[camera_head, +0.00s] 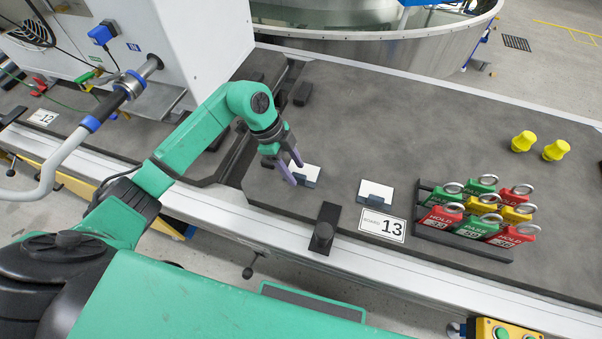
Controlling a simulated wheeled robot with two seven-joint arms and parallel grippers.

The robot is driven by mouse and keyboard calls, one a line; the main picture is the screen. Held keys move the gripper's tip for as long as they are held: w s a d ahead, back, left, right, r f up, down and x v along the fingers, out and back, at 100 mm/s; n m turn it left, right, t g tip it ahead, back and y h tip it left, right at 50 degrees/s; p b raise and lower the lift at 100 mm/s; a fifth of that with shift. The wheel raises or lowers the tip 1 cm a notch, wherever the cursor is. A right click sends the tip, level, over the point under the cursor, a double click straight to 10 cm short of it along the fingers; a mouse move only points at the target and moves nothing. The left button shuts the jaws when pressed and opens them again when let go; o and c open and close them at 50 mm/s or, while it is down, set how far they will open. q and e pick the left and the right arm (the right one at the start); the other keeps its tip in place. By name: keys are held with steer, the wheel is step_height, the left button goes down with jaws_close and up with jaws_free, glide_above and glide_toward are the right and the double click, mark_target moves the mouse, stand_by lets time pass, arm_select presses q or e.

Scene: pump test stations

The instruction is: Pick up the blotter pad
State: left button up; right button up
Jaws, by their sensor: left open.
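Two small white pads with blue-grey blocks at their front edges lie on the dark grey bench top; either could be the blotter pad. The left white pad (310,171) is partly behind my left gripper's fingers, and the right white pad (376,188) lies clear of it. My left gripper (294,171) has purple fingers and is open, pointing down at the left edge of the left pad. I cannot tell whether the fingers touch it. My right gripper is not in view.
A rack of red, green and yellow padlocks (478,217) stands right of the sign numbered 13 (383,226). A black clamp (324,229) sits at the bench's front edge. Two yellow knobs (540,146) stand at the back right. The bench middle is clear.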

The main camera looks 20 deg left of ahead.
mark_target(296, 174)
arm_select(q)
steer(key=shift+x, duration=0.75)
steer(key=shift+w+f, duration=0.1)
steer(key=shift+f, duration=0.1)
jaws_close()
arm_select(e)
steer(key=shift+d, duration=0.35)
arm_select(q)
steer(key=shift+r, duration=0.2)
step_height(296, 174, up, 20)
steer(key=p, duration=0.1)
steer(key=s+a+r+n+t+p, duration=0.3)
steer(key=a+r+n+p, duration=0.1)
steer(key=n+p, duration=0.4)
steer(key=shift+s+a+r+y+p, duration=0.15)
steer(key=shift+a+r+y+p, duration=0.2)
steer(key=shift+a+p, duration=0.3)
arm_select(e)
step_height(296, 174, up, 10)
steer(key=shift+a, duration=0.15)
